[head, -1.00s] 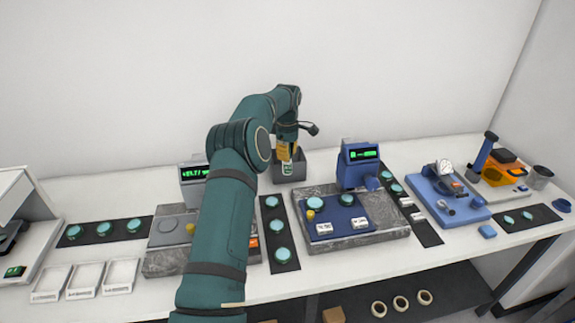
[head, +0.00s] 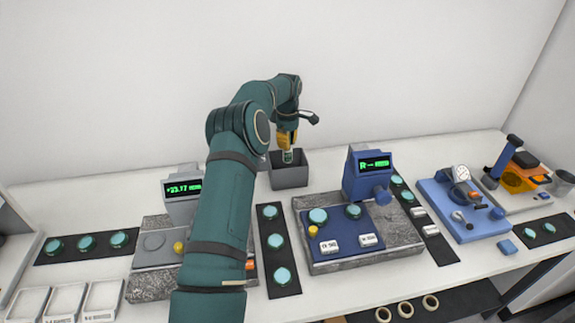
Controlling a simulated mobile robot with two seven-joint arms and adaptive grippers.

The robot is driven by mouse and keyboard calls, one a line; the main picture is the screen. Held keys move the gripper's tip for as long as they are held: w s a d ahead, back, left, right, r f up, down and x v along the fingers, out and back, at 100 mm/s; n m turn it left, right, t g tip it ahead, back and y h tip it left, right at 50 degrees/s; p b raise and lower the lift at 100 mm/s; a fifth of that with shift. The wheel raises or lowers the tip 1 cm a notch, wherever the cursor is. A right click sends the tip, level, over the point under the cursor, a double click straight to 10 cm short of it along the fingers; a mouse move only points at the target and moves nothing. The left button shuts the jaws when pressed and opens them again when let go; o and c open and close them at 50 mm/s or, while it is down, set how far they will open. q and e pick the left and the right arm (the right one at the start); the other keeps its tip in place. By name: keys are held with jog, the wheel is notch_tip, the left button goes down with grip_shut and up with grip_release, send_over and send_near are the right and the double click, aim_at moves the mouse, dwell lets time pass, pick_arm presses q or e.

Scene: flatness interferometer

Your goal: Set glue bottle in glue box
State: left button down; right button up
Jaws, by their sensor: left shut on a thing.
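The glue bottle (head: 288,157) is a small clear and greenish bottle with a label, held about upright. My left gripper (head: 287,147), with orange-yellow fingers, is shut on its upper part. The glue box (head: 289,178) is a dark grey open-topped box near the back of the bench. The bottle shows at the box's opening, above the front wall. I cannot tell how far its base is below the rim. My right gripper is not in view.
My left arm crosses the grey gauge station (head: 160,285) and partly hides it. A blue gauge head (head: 367,172) stands right of the box on a stone plate (head: 410,235). A dark strip with teal discs (head: 277,246) lies in front of the box. The back left bench is clear.

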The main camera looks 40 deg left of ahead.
aim_at(288, 160)
pick_arm(q)
notch_tip(288, 160, down, 8)
jog(key=shift+r, duration=0.2)
jog(key=shift+f, duration=0.1)
jog(key=c, duration=1)
grip_release()
jog(key=shift+f, duration=0.1)
jog(key=shift+c, duration=0.2)
notch_tip(288, 160, up, 12)
jog(key=shift+r, duration=0.25)
